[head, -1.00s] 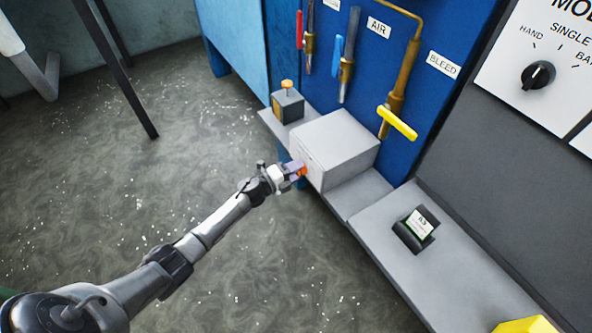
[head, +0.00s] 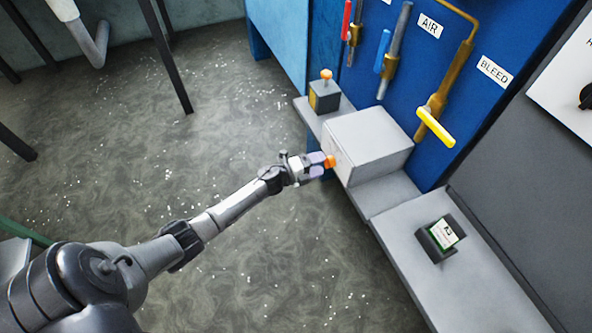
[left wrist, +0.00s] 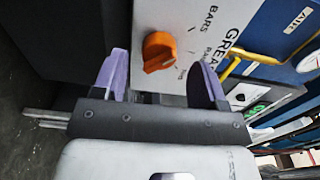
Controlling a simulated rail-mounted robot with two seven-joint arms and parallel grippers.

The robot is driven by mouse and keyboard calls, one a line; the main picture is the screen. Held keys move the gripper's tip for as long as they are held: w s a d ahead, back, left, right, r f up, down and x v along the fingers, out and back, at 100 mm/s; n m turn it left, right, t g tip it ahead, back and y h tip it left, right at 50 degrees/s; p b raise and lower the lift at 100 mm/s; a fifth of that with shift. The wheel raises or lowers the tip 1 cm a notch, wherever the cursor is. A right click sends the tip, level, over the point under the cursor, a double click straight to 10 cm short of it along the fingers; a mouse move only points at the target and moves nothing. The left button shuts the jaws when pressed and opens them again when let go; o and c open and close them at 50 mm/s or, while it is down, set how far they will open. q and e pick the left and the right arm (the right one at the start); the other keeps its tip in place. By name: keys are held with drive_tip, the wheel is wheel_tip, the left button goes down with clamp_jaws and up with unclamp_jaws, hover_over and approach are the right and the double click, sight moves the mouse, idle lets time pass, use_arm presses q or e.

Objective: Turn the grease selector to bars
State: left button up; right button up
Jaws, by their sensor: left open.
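The grease selector is an orange knob (head: 330,162) on the front face of a light grey box (head: 372,143). In the left wrist view the knob (left wrist: 159,52) sits on a white panel lettered "GREA…" and "BARS", with small tick marks around it. My left gripper (head: 319,165) is at the knob in the head view. In the left wrist view its purple fingers (left wrist: 161,78) are open, one on each side of the knob with gaps. Which mark the knob points to is hard to tell. My right gripper is not in view.
A small dark box with an orange button (head: 325,92) stands behind the grey box. Blue panel levers include a yellow-handled one (head: 435,126) labelled BLEED. A dark holder with a card (head: 443,236) sits on the grey ledge (head: 415,275). Open floor lies left.

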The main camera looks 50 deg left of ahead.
use_arm(q)
drive_tip(key=v, duration=1.1)
idle(0.4)
